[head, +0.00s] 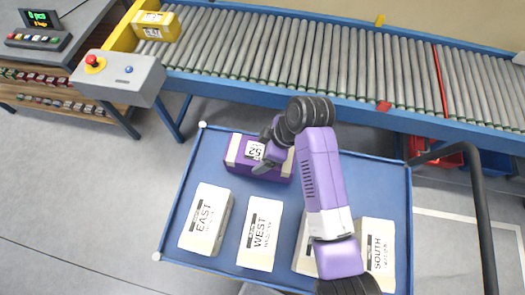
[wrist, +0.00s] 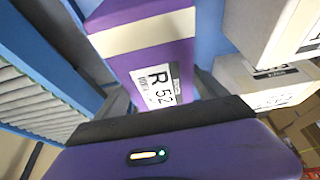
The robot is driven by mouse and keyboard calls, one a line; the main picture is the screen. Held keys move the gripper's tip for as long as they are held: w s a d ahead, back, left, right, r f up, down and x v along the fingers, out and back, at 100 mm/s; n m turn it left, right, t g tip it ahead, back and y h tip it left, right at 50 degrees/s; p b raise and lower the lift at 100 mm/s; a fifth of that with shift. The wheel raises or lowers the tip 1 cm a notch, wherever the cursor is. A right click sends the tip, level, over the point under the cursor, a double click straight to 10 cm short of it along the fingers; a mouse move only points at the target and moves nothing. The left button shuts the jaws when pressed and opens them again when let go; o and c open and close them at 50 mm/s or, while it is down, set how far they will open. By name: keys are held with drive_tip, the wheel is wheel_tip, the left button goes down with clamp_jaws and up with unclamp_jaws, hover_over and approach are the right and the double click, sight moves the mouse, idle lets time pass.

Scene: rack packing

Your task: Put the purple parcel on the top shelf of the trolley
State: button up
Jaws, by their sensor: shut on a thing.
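The purple parcel (head: 236,157), with pale bands and a white label, is at the back of the blue trolley's top shelf (head: 190,178) in the head view. My gripper (head: 268,158) is over its right part and shut on it. In the wrist view the parcel (wrist: 185,55) sits between my two fingers (wrist: 162,95), its label reading "R 52". My arm hides part of the parcel in the head view. I cannot tell whether its underside touches the shelf or is a little above it.
White cartons marked EAST (head: 205,220), WEST (head: 260,235) and SOUTH (head: 378,250) stand along the shelf's front, another partly behind my arm. A roller conveyor (head: 290,55) carrying a yellow parcel (head: 157,27) runs behind. A control box (head: 120,78) is at left. Bare shelf shows right of my arm.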

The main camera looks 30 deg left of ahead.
drive_tip(key=shift+f, duration=0.3)
drive_tip(key=shift+f, duration=0.1)
drive_tip(key=o, duration=1.9)
drive_tip(key=shift+f, duration=0.1)
drive_tip(key=shift+o, duration=0.2)
drive_tip(key=b+v, duration=0.1)
drive_tip(key=v, duration=1.1)
